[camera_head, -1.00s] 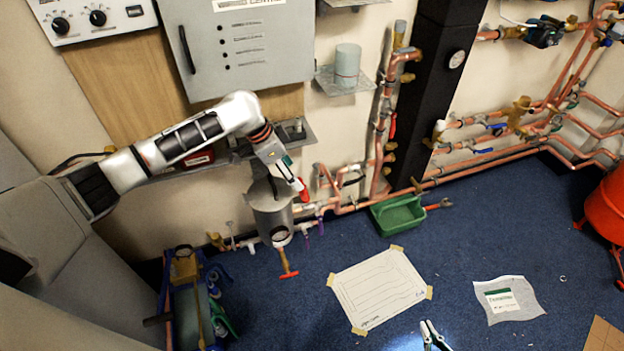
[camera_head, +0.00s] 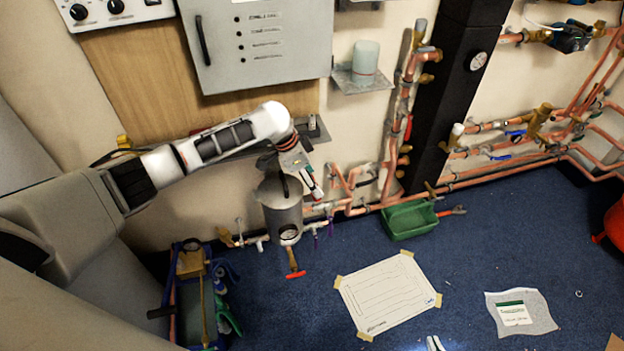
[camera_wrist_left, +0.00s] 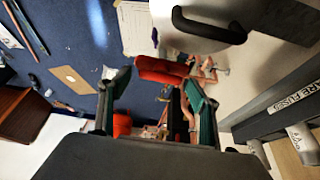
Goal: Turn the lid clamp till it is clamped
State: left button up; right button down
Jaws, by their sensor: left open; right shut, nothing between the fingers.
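The grey metal canister (camera_head: 283,212) stands against the wall in the head view, with a black handle on its lid. It also shows at the top of the left wrist view (camera_wrist_left: 185,28). The red lid clamp handle (camera_wrist_left: 160,70) lies at the fingertips of my left gripper (camera_wrist_left: 160,88), which is open with green-lined fingers on either side; I cannot tell if they touch it. In the head view my left gripper (camera_head: 312,184) is at the canister's upper right and mostly hides the clamp. My right gripper (camera_head: 434,343) shows only its tips at the bottom edge.
Copper pipes (camera_head: 360,187) run along the wall just right of the canister. A red T-handle (camera_head: 295,274) hangs below it. A green tray (camera_head: 410,220) and a taped paper sheet (camera_head: 388,294) lie on the blue floor. A tool crate (camera_head: 200,300) stands lower left.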

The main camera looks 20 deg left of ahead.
pick_arm(q)
jog(key=c, duration=1.1)
